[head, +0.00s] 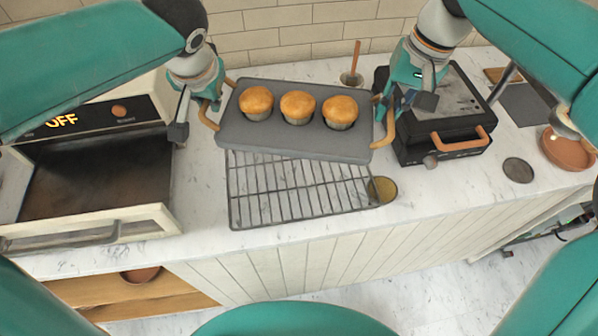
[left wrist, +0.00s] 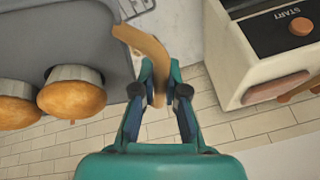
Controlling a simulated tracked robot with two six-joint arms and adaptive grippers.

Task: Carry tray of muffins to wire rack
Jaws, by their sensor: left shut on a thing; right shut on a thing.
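The grey muffin tray (head: 290,145) holds three golden muffins (head: 297,106) in one row. It hangs in the air over the back part of the wire rack (head: 290,200), tilted slightly down to the right in the head view. My left gripper (head: 196,115) is shut on the tray's left tan handle (head: 208,117). The left wrist view shows its fingers closed around the handle (left wrist: 145,45), beside the tray (left wrist: 85,40). My right gripper (head: 400,100) is shut on the tray's right handle (head: 386,130). The tray hides the rack's back edge.
An oven (head: 90,170) reading OFF, its door open, stands left of the rack. A black press (head: 445,120) with a tan handle stands at the right. A small round amber object (head: 382,190) sits at the rack's right edge. The white marble counter's front edge runs close to the rack.

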